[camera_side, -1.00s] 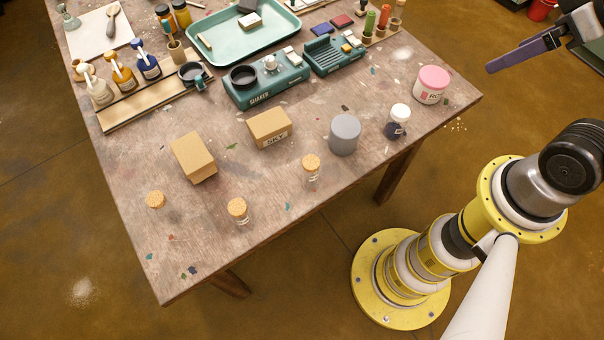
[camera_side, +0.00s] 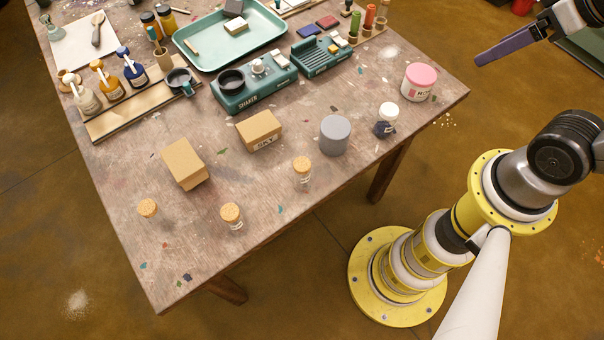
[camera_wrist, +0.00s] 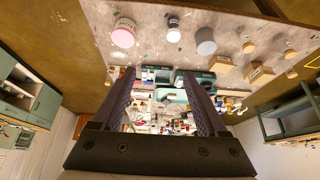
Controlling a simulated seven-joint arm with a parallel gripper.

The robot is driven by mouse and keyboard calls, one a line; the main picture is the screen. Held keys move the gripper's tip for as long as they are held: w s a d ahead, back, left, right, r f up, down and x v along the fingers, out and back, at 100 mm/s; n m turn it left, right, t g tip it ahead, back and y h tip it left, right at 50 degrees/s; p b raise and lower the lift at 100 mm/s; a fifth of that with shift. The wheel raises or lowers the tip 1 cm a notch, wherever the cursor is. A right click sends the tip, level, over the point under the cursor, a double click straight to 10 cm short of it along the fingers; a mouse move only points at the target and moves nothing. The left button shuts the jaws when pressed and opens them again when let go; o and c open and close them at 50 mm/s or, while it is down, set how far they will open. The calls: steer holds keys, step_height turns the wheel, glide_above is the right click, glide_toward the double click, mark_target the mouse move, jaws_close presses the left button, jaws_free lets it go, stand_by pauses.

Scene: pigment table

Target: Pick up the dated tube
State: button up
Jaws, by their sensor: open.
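Three small corked glass tubes stand near the table's front edge: a left one (camera_side: 148,209), a middle one (camera_side: 231,215) and a right one (camera_side: 302,169). The middle and right tubes seem to carry pale labels, but I cannot read a date on any of them. The corks also show small at the upper right of the wrist view, one at its top (camera_wrist: 248,47). My gripper (camera_side: 478,62) is beyond the table's right corner, well away from the tubes. In the wrist view my gripper (camera_wrist: 160,76) has its two dark fingers wide apart with nothing between them.
Behind the tubes stand two cardboard boxes (camera_side: 183,165) (camera_side: 259,131), a grey cylinder (camera_side: 335,135), a white-capped dark jar (camera_side: 386,120) and a pink-lidded tub (camera_side: 419,82). Farther back are teal devices (camera_side: 255,87), a bottle rack (camera_side: 130,107) and a teal tray (camera_side: 196,58).

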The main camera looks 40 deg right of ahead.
steer(key=shift+r, duration=0.1)
step_height(320, 180, up, 4)
steer(key=n+t+y, duration=0.8)
steer(key=y, duration=0.4)
glide_above(302, 177)
steer(key=w+d+v, duration=0.1)
steer(key=v, duration=0.3)
step_height(302, 177, down, 30)
steer(key=shift+d+r, duration=0.1)
steer(key=shift+d, duration=0.05)
steer(key=shift+x, duration=3.75)
jaws_close()
